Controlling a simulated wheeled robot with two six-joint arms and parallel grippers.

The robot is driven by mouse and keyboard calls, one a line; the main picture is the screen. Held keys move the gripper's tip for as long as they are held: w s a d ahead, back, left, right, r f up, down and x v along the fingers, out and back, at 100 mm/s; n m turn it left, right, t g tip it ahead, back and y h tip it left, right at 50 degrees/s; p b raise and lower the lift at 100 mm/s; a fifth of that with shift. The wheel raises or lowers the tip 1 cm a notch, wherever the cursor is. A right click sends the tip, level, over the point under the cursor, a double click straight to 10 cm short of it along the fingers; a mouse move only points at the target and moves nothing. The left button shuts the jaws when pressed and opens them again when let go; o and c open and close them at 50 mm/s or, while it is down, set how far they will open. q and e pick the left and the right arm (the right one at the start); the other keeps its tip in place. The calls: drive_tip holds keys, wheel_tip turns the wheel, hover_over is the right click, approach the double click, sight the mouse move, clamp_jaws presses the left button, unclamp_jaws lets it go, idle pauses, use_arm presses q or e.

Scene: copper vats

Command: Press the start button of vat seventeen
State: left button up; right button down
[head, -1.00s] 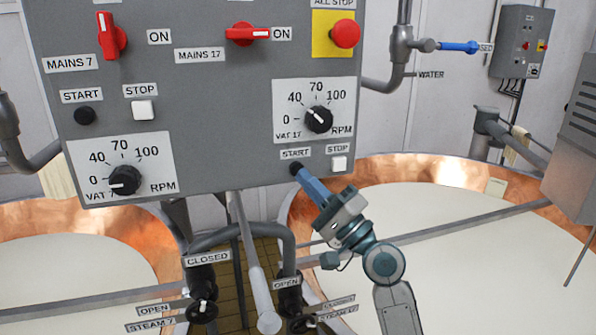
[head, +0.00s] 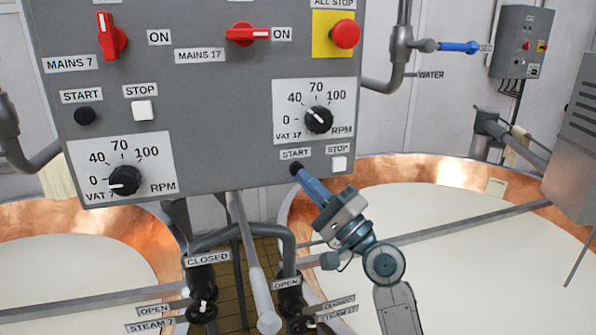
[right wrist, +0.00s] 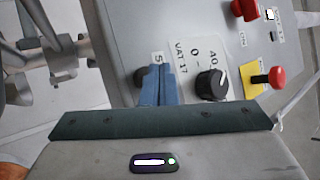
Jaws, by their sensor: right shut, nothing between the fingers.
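The black start button of vat seventeen (head: 296,168) is on the lower right of the grey control panel (head: 215,90), under a START label. My right gripper (head: 302,176) is shut, with nothing between its blue fingers. Its tips are at the start button and cover part of it; I cannot tell how far the button is pressed in. The right wrist view also shows the blue fingers (right wrist: 158,84) reaching the panel, with the dark button (right wrist: 139,78) partly hidden beside them. My left gripper is not in view.
Right beside are the white vat 17 STOP button (head: 339,163) and the VAT 17 RPM knob (head: 319,119). Above are the red MAINS 17 switch (head: 246,34) and red ALL STOP button (head: 345,33). The vat 7 START button (head: 85,116) is at the left. Pipes and steam valves (head: 202,308) stand below.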

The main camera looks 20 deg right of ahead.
drive_tip(key=shift+w, duration=0.15)
idle(0.5)
drive_tip(key=shift+w, duration=0.3)
